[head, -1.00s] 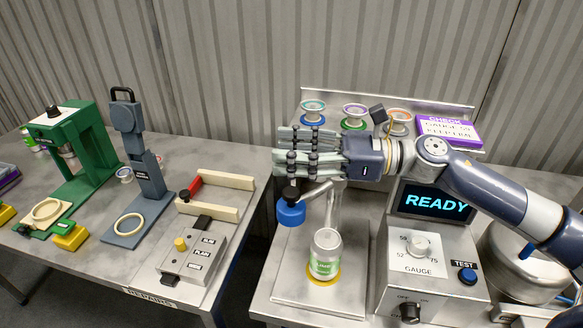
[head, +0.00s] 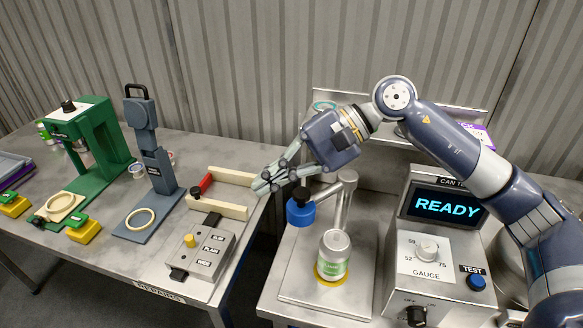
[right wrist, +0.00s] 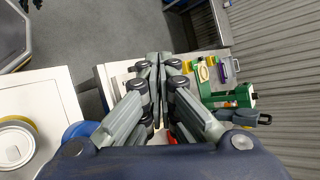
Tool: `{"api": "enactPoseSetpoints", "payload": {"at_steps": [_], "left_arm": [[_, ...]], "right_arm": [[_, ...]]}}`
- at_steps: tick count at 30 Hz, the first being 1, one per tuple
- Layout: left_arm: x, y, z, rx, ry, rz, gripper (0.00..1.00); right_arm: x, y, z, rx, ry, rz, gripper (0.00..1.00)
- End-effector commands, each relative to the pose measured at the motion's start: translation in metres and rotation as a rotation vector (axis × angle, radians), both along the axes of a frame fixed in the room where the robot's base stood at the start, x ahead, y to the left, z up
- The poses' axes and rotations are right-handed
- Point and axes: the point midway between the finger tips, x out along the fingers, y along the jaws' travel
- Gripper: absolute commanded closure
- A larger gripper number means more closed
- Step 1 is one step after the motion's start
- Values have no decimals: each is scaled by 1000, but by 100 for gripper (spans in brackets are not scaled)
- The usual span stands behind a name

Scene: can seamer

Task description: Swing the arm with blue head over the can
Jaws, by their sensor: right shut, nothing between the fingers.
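The swing arm's blue head (head: 299,211) hangs to the left of the can in the head view, with a black knob on top. Its metal arm (head: 327,194) runs right to an upright post. The can (head: 333,256) stands upright on a yellow ring on the metal plate. My right gripper (head: 262,188) is shut and empty, its fingers pointing down-left, above and left of the blue head and apart from it. In the right wrist view the fingers (right wrist: 158,58) are together, with the blue head (right wrist: 80,131) partly hidden at lower left. My left gripper is not in view.
A control box with a READY screen (head: 446,207) stands right of the can. On the left table are a green press (head: 97,150), a blue-grey stand (head: 158,172) and a grey switch box (head: 204,254). A gap separates the two tables.

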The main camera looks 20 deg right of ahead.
Motion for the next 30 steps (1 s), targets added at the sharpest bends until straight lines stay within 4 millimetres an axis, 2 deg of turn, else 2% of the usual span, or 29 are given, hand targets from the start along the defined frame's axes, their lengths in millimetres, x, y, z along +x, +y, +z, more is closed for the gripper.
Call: {"api": "enactPoseSetpoints", "payload": {"at_steps": [2, 7, 12, 15, 19, 22, 26, 30], "left_arm": [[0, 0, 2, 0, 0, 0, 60], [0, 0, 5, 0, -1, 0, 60], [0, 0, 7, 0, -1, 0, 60], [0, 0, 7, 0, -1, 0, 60], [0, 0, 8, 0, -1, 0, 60], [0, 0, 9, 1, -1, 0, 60], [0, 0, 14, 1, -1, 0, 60], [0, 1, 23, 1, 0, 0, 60]], "right_arm": [[7, 2, 2, -148, -143, 102, 100], [28, -12, 7, -501, -397, 297, 100], [50, -35, 31, -824, -559, 438, 100], [57, -47, 46, -956, -604, 484, 100], [62, -55, 56, -1045, -627, 513, 100], [64, -57, 54, -1062, -630, 518, 100], [69, -56, 40, -1059, -626, 519, 100], [77, -54, 14, -1057, -624, 521, 100]]}}
